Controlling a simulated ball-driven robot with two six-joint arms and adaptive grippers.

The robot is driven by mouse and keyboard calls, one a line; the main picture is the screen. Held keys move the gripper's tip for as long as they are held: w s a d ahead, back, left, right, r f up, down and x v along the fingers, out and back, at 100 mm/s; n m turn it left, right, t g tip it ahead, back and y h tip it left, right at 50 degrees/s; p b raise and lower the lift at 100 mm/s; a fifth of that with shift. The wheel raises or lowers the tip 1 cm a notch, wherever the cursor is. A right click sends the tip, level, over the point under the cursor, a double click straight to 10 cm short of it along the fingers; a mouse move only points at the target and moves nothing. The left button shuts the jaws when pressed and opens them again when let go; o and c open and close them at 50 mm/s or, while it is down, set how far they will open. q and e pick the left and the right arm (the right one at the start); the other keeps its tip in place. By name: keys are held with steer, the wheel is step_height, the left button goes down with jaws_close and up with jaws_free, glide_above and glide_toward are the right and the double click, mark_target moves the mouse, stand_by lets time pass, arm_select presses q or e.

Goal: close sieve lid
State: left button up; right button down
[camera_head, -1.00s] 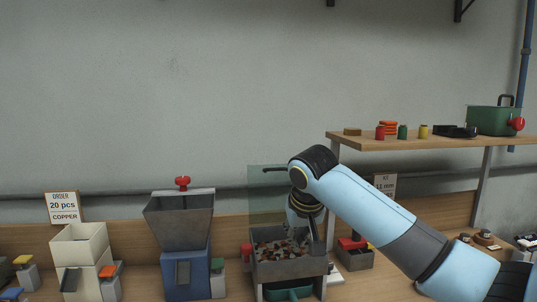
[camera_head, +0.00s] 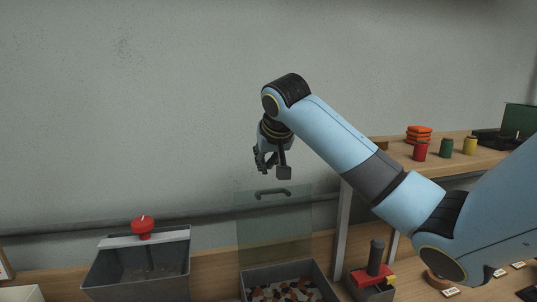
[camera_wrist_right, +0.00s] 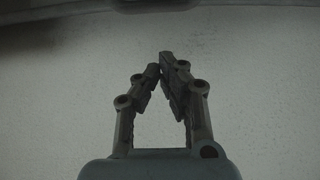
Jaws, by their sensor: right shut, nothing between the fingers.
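The sieve lid (camera_head: 262,225) is a clear, see-through panel. It stands upright at the back of the grey sieve box (camera_head: 250,277), with a black handle (camera_head: 272,192) on its top edge. The box is open, and mixed copper, grey and dark pieces (camera_head: 285,291) lie in it. My right gripper (camera_head: 272,170) is above the handle, apart from it in the picture; its depth against the lid is hard to judge. In the right wrist view its fingertips (camera_wrist_right: 160,63) are together and empty, against the bare wall. My left gripper is out of view.
A grey hopper (camera_head: 140,270) with a red knob (camera_head: 142,226) stands to the left. A dark post on a red and yellow base (camera_head: 372,278) is right of the sieve. A wooden shelf (camera_head: 400,158) holds coloured spools. The wall above is bare.

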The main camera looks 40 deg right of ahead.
steer(key=x, duration=0.6)
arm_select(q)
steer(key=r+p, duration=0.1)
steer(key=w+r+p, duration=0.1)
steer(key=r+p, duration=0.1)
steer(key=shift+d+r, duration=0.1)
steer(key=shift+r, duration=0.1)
arm_select(e)
steer(key=s+a, duration=0.2)
steer(key=s, duration=0.1)
steer(key=shift+s, duration=0.3)
steer(key=shift+r, duration=0.1)
